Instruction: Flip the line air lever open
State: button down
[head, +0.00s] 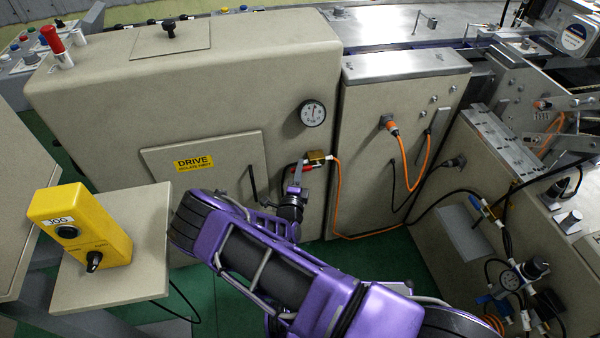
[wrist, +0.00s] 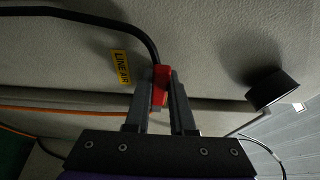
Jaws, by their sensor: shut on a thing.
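The red line air lever (wrist: 161,86) shows in the wrist view between my two fingers, close to the yellow LINE AIR label (wrist: 122,68). My gripper (wrist: 164,92) is shut on the lever, with a dark finger on each side of it. In the head view my gripper (head: 298,172) is at the front of the beige cabinet, at the brass valve body (head: 316,157). A bit of the red lever shows there beside the fingers. The fingers hide part of the lever, and its exact angle is hard to tell.
An orange hose (head: 338,200) runs down from the valve. A dark handle (head: 253,182) sticks out at the DRIVE panel (head: 205,165) to the left. A black round knob (wrist: 272,90) is right of my fingers. A yellow JOG box (head: 80,225) stands on a shelf at left.

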jog(key=shift+f, duration=0.1)
jog(key=c, duration=0.8)
grip_release()
jog(key=shift+o, duration=0.2)
